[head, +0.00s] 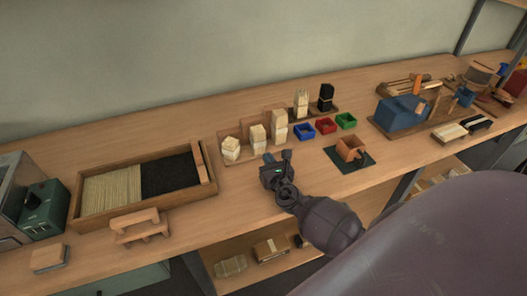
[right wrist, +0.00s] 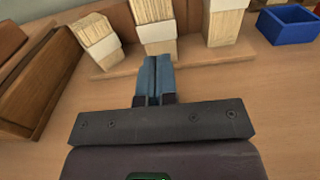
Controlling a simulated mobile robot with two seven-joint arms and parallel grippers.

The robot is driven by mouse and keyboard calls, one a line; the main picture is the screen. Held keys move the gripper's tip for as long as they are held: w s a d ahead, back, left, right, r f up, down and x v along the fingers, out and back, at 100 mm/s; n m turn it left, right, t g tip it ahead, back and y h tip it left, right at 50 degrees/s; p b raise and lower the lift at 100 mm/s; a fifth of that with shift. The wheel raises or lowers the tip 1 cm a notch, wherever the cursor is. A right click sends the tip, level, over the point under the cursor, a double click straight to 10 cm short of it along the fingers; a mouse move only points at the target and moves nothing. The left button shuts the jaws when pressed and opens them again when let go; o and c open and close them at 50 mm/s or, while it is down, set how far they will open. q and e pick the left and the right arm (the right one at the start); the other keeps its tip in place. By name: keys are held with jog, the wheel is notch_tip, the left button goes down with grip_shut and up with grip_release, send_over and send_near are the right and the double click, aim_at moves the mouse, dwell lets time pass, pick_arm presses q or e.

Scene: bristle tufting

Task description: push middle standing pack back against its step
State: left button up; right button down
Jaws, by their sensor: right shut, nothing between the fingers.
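Three pale bristle packs with white bands stand in a row on a low wooden stand (head: 244,156). They are the left pack (head: 231,148), the middle pack (head: 258,138) and the taller right pack (head: 279,125). The right wrist view shows the left pack (right wrist: 98,37), middle pack (right wrist: 157,27) and right pack (right wrist: 225,22). My right gripper (head: 268,158) is shut and empty, low in front of the stand. In the right wrist view its blue fingertips (right wrist: 155,60) point at the base of the middle pack; I cannot tell whether they touch. My left gripper is not in view.
Blue (head: 304,131), red (head: 326,125) and green (head: 346,120) bins sit right of the packs. A wooden tray (head: 93,222) of light and black bristles lies left. A small brown box (head: 351,148) on a dark mat stands to the right.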

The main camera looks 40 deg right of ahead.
aim_at(261, 146)
jog(key=x, duration=0.3)
jog(key=shift+w+d, duration=0.1)
jog(key=shift+w, duration=0.5)
jog(key=shift+b+x, duration=0.7)
jog(key=shift+x, duration=0.5)
jog(key=shift+r, duration=0.15)
jog(key=shift+w+d, duration=0.1)
